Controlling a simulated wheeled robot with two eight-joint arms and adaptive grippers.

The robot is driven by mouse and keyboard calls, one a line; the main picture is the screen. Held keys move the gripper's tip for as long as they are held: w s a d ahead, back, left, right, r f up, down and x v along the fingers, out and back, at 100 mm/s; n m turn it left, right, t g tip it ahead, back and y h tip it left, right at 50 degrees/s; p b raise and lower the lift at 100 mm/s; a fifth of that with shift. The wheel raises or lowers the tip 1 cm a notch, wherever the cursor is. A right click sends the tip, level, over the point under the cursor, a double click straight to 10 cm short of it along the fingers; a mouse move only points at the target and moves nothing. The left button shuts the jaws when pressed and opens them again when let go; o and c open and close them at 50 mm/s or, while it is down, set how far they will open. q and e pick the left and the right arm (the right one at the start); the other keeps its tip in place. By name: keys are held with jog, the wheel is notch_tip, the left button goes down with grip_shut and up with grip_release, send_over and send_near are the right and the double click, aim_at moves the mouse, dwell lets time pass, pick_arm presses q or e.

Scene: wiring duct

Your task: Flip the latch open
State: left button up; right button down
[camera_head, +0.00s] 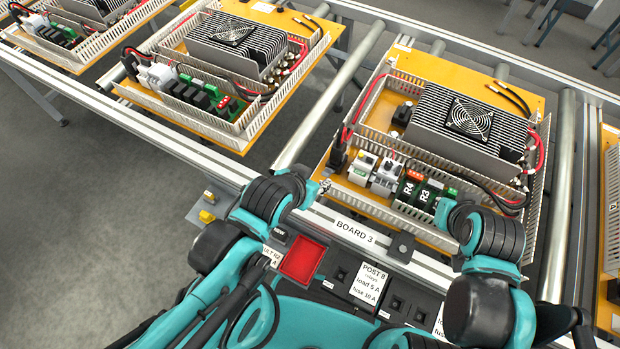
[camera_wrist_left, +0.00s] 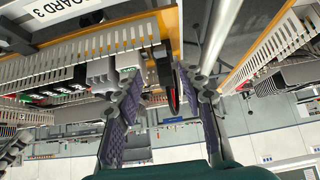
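In the head view, the board (camera_head: 300,218) marked BOARD 3 on its rail holds a finned grey unit with a fan (camera_head: 468,120). A row of modules, including relays R4 (camera_head: 408,190) and R3 (camera_head: 428,195), sits at its front edge. I cannot tell which part is the latch. A black connector (camera_head: 338,160) stands at the board's front left corner; it also shows in the wrist view (camera_wrist_left: 163,68). My left gripper (camera_wrist_left: 163,92) is open and empty, its purple-padded fingers on either side of that connector. My right arm (camera_head: 488,232) reaches the front right; its fingers are hidden.
A metal roller (camera_head: 335,95) and an open gap lie left of the board. A similar board (camera_head: 165,95) stands farther left.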

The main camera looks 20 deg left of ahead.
pick_arm(q)
jog(key=shift+v, duration=1.35)
jog(key=w+a+r+n+g+y, duration=0.1)
jog(key=w+a+r+n, duration=0.1)
jog(key=a, duration=0.4)
jog(key=shift+a+y, duration=0.25)
jog(key=shift+y, duration=0.05)
